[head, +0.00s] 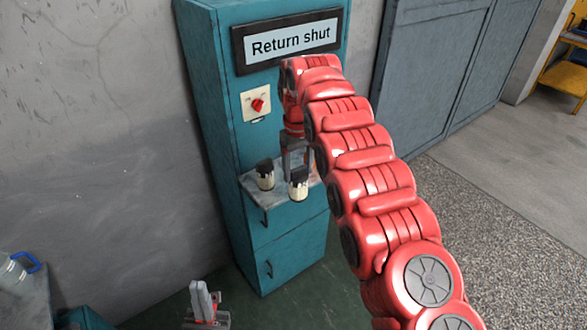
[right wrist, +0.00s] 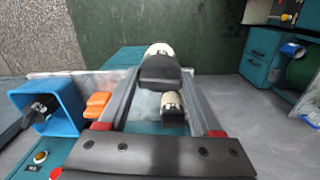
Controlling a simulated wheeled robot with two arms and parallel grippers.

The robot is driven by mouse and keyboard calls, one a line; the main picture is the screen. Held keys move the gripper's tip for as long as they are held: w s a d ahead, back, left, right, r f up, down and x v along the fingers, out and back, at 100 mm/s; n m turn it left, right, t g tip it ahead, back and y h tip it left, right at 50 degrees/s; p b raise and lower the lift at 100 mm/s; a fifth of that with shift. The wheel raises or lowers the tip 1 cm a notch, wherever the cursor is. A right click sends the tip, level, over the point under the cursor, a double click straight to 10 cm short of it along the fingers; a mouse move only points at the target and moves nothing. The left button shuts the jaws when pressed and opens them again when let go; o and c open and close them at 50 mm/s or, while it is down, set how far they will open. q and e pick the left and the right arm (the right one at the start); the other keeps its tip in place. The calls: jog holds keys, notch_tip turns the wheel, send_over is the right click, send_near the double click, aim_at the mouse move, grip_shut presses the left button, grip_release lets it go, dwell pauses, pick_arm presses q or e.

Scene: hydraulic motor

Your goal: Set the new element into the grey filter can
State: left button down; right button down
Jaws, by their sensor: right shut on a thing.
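My right gripper (head: 297,160) is at the cabinet shelf, shut on a cream element with a black cap (head: 298,183). The held element (right wrist: 160,68) is between the fingertips in the right wrist view, over or at the shelf's edge; whether it touches the shelf is unclear. A second, similar element (head: 265,176) stands on the shelf beside it, and also shows in the right wrist view (right wrist: 172,108). A grey metal thing with a blue handle (head: 14,268) is at far left; I cannot tell whether it is the filter can. My left gripper (head: 205,303) is low and empty; its finger gap is unclear.
The shelf (head: 254,190) juts from a teal cabinet (head: 222,130) with a "Return shut" sign (head: 291,40) and red switch (head: 257,104). In the right wrist view, a blue bin (right wrist: 46,105) and an orange thing (right wrist: 97,104) lie left of the fingers. Open floor (right wrist: 205,45) lies beyond.

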jog(key=shift+w+d, duration=0.1)
jog(key=shift+d, duration=0.25)
jog(key=shift+d+r, duration=0.1)
jog(key=d+m, duration=0.1)
jog(key=d, duration=0.1)
jog(key=w+d+m, duration=0.1)
jog(key=d, duration=0.2)
jog(key=shift+w+d+b, duration=0.15)
jog(key=shift+d+b, duration=0.2)
